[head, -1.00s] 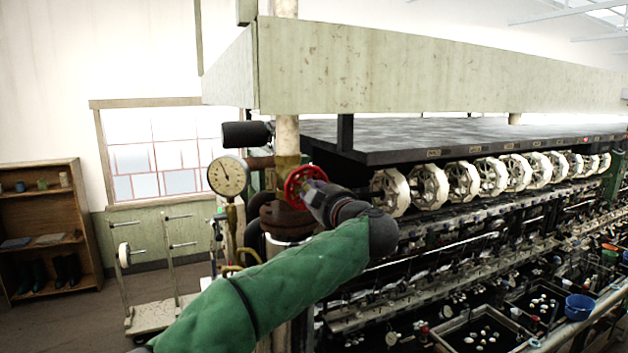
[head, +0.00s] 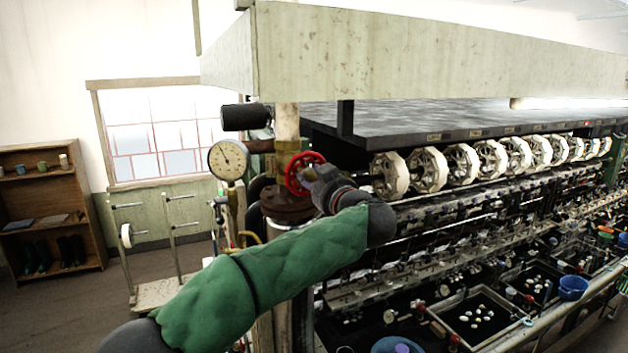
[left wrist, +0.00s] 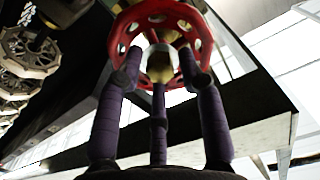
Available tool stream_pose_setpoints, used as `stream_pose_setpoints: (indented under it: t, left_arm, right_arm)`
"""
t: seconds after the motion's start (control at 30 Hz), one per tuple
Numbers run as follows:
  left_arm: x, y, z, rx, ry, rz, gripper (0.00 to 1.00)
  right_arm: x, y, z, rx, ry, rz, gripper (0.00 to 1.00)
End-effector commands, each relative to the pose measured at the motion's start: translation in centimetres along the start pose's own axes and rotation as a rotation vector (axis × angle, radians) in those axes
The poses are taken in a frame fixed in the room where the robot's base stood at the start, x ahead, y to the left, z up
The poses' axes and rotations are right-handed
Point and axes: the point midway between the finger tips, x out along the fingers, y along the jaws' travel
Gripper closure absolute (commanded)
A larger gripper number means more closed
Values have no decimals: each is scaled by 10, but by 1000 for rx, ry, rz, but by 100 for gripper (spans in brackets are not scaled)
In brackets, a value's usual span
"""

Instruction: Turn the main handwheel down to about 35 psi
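The red handwheel (head: 303,160) is mounted by the upright pipe, left of the reeling machine. It also fills the top middle of the left wrist view (left wrist: 121,28). My left gripper (head: 318,180) is at the wheel. In the left wrist view its purple fingers (left wrist: 160,75) reach over the wheel's lower rim and close in around its hub, seemingly in contact. The round white pressure gauge (head: 228,160) stands just left of the pipe. Its dark needle points to the upper left; the numbers are too small to read. My right gripper is not in view.
The reeling machine's row of pale reels (head: 427,170) runs off to the right, above basins (head: 478,318) and a blue bowl (head: 573,287). A rusty flange (head: 287,205) sits below the wheel. A wheeled rack (head: 160,290) and shelf (head: 45,215) stand left, with bare floor between.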

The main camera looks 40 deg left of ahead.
Motion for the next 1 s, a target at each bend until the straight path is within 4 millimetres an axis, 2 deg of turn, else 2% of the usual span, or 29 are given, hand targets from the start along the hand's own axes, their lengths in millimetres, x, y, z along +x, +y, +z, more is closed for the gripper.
stream_pose_setpoints:
  t: [0.33, 0.8, 1.0]
  left_arm:
    - [-3, 0, 0, -2, 0, 1, 57]
    - [-61, 0, 0, -4, 0, 2, 57]
    - [-70, 0, 0, -2, 0, 0, 57]
  right_arm:
    - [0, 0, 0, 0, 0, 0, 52]
    - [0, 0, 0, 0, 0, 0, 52]
    - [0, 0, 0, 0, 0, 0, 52]
